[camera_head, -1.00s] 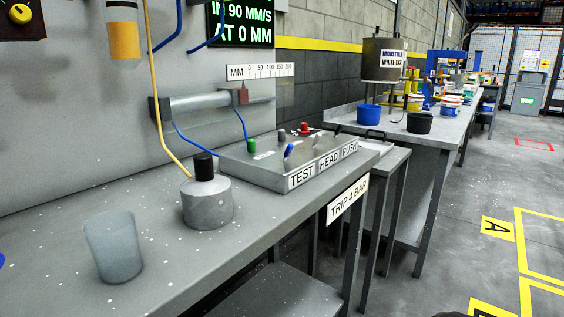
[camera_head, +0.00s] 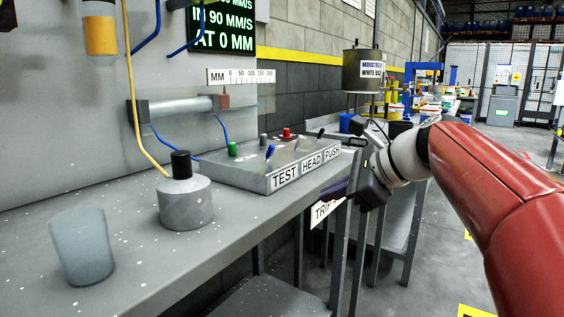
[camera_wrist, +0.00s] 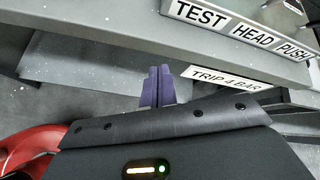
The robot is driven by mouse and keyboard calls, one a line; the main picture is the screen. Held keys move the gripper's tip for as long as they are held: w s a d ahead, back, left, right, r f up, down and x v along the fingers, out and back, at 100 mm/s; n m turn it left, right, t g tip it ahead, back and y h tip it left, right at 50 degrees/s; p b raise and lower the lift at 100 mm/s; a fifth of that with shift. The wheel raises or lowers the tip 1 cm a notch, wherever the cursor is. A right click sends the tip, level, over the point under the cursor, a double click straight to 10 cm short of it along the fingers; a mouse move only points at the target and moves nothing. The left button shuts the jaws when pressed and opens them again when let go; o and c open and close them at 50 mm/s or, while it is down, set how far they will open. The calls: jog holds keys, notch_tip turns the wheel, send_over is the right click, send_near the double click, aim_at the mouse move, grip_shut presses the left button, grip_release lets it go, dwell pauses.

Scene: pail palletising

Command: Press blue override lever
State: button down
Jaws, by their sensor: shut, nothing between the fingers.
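The lever itself is not visible in the wrist view.
A green button (camera_head: 232,149) and a red knob (camera_head: 287,133) sit near the lever. A grey pot with a black cap (camera_head: 186,203) and a translucent cup (camera_head: 82,246) stand on the bench.

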aim_at(270, 152)
jog(key=w+d+r+m+t+y, duration=0.1)
jog(key=w+d+r+m+y, duration=0.1)
jog(key=w+r+m, duration=0.3)
jog(key=shift+w+d+r+y+b, duration=0.25)
jog(key=shift+w+y+b, duration=0.2)
jog(key=shift+w, duration=0.15)
jog(key=b+x, duration=0.1)
jog(key=x, duration=0.9)
jog(key=shift+w+a+r, duration=0.6)
jog(key=shift+w+a, duration=0.1)
jog(key=shift+a, duration=0.15)
jog(key=shift+w+a+r+p, duration=0.3)
jog(key=shift+w+a, duration=0.15)
jog(key=shift+a, duration=0.1)
